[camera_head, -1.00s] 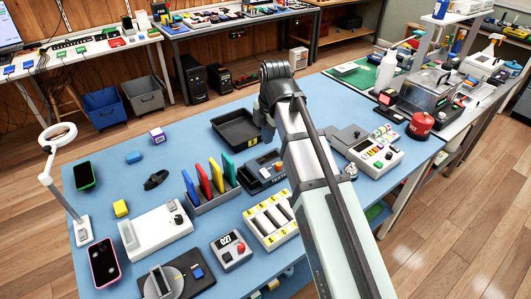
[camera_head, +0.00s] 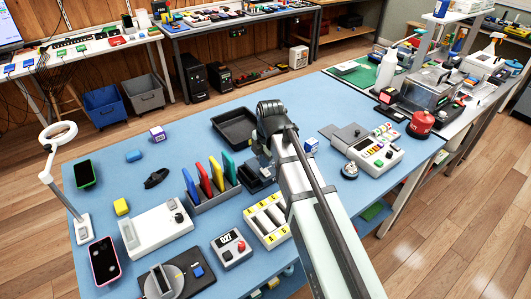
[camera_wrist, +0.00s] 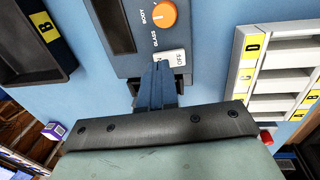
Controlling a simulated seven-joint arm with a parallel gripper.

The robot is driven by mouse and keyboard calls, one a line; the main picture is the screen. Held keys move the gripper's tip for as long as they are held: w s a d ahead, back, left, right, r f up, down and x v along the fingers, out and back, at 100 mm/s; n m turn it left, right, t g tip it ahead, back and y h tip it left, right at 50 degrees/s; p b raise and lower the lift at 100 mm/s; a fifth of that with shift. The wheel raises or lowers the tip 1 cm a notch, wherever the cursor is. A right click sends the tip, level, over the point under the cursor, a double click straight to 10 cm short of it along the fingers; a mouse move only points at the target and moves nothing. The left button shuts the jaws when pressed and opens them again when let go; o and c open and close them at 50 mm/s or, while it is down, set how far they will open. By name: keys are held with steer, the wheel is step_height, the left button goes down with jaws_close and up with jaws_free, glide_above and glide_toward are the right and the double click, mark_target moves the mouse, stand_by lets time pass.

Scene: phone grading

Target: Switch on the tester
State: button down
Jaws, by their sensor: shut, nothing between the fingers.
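The tester (camera_wrist: 145,50) is a grey-blue device with an orange knob (camera_wrist: 162,14), a black slot (camera_wrist: 113,25) and lettering that seems to read BODY and GLASS. A small white label or switch (camera_wrist: 176,58) with upside-down lettering sits at its near edge. My gripper (camera_wrist: 160,70) is shut and empty, its fingertips over that near edge beside the white piece. I cannot tell whether they touch it. In the head view the tester (camera_head: 256,178) shows just left of my arm, which partly covers it and hides my fingertips.
A rack with coloured plates (camera_head: 215,197) stands left of the tester. A black tray (camera_head: 232,131) lies behind it, and a white tray with yellow labels (camera_head: 262,228) lies in front.

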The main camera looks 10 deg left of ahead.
steer(key=shift+w+a+f, duration=0.1)
steer(key=shift+f, duration=0.65)
steer(key=shift+f, duration=0.25)
steer(key=shift+s+d+r, duration=0.15)
steer(key=shift+s+d, duration=0.4)
steer(key=shift+r, duration=0.15)
step_height(320, 180, up, 14)
steer(key=s+d, duration=0.1)
steer(key=shift+s+d, duration=0.15)
steer(key=shift+d, duration=0.05)
stand_by(0.6)
